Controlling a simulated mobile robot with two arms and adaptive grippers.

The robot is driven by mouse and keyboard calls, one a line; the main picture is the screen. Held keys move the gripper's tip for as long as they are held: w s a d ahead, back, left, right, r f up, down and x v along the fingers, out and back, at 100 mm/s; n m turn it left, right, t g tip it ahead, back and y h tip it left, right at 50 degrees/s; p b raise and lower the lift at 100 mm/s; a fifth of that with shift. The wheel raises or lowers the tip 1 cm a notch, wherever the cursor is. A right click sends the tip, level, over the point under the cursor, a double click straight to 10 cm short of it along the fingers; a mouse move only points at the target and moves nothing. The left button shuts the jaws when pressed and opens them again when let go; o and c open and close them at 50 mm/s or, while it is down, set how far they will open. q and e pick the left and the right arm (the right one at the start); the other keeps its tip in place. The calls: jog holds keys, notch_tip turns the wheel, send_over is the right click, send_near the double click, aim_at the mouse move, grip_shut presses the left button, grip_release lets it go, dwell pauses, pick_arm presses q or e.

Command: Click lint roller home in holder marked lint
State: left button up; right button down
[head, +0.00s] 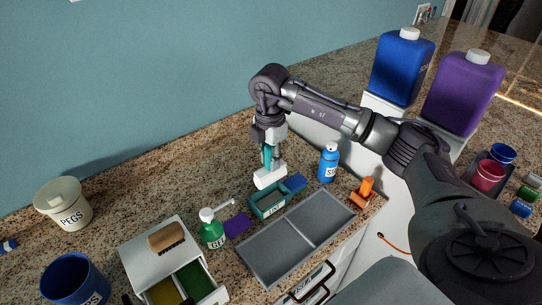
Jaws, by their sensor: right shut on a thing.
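The lint roller has a white roller head (270,177) and a teal handle (267,157). My right gripper (268,146) points down and is shut on the handle, with the white head hanging below. A small teal open-topped holder (267,210) with a light label on its front, too small to read surely, sits on the counter behind the grey tray. The roller head shows just above and behind the holder's back rim; I cannot tell whether they touch. My left gripper is not in view.
A grey two-part tray (290,243) lies in front. A blue sponge (294,183), purple sponge (237,223), green pump bottle (212,230), blue bottle (329,163) and orange item (363,192) stand close around. A drawer unit (150,262) with a brush (166,238) is at left.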

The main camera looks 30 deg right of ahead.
aim_at(270, 177)
notch_tip(270, 177, down, 5)
jog(key=b, duration=0.3)
jog(key=shift+w+a+r, duration=0.1)
jog(key=shift+r, duration=0.05)
notch_tip(270, 177, down, 2)
jog(key=shift+f+b, duration=0.2)
jog(key=shift+b, duration=0.6)
jog(key=shift+f, duration=0.45)
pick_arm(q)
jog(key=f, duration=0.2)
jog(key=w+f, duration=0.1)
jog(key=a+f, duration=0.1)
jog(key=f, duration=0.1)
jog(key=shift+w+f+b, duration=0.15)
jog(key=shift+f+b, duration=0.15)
pick_arm(e)
jog(key=shift+f, duration=0.1)
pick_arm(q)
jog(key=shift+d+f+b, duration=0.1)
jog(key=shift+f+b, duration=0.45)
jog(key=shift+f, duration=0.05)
pick_arm(e)
jog(key=shift+f, duration=0.9)
jog(key=c, duration=0.8)
grip_release()
jog(key=shift+c, duration=0.2)
